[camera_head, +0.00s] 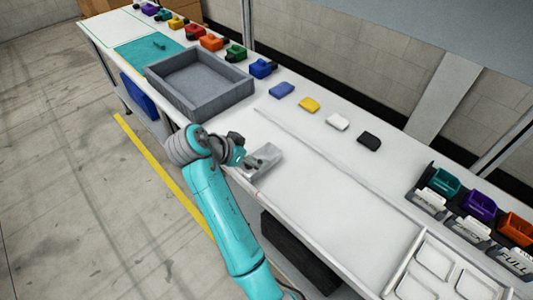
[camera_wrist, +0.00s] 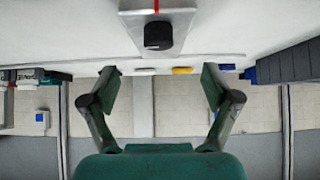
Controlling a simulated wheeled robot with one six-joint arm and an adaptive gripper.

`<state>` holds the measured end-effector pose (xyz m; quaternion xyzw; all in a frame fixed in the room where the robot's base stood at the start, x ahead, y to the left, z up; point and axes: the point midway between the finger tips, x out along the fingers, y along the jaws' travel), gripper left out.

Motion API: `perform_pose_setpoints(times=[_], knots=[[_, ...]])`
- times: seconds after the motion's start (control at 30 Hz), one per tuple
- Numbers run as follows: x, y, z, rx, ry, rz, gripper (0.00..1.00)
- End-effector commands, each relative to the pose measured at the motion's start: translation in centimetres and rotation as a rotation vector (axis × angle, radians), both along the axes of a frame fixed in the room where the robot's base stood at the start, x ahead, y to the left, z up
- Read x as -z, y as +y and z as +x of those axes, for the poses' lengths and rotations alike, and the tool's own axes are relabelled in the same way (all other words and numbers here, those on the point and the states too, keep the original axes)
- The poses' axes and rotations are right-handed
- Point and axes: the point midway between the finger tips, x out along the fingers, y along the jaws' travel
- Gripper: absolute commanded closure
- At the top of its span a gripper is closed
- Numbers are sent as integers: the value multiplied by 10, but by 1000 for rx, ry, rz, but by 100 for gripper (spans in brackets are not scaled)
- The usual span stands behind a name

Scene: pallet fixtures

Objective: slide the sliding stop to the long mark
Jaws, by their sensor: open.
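A grey metal block (camera_head: 265,158), which looks like the sliding stop, sits on the white bench just beyond my gripper (camera_head: 236,152). In the wrist view the grey metal piece (camera_wrist: 185,22) is at the top centre, with a dark round knob (camera_wrist: 158,36) on it and a thin red line (camera_wrist: 156,8) above the knob. My gripper (camera_wrist: 160,78) is open and empty, its fingers apart to either side below the knob and not touching it. I cannot make out the long mark; the arm hides part of the bench edge.
A grey tray (camera_head: 158,83) stands left of the block. Several coloured pieces line the back, including a yellow one (camera_head: 309,105) and a black one (camera_head: 369,138). Small bins (camera_head: 480,205) and a white compartment tray (camera_head: 400,268) are at the right. The bench middle is clear.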

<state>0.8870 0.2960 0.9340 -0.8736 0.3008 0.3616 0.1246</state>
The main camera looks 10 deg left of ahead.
Motion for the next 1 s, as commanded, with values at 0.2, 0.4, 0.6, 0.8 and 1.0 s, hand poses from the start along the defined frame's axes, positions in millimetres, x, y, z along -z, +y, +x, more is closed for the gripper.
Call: perform_pose_setpoints(times=[0.2, 0.4, 0.6, 0.8, 1.0], knots=[[29, -18, 22, 2, 3, -2, 12], [46, -28, 36, 0, 2, 0, 12], [53, -32, 41, -1, 0, -1, 12], [53, -32, 41, -1, 0, -1, 12], [53, -32, 41, -1, 1, 0, 50]])
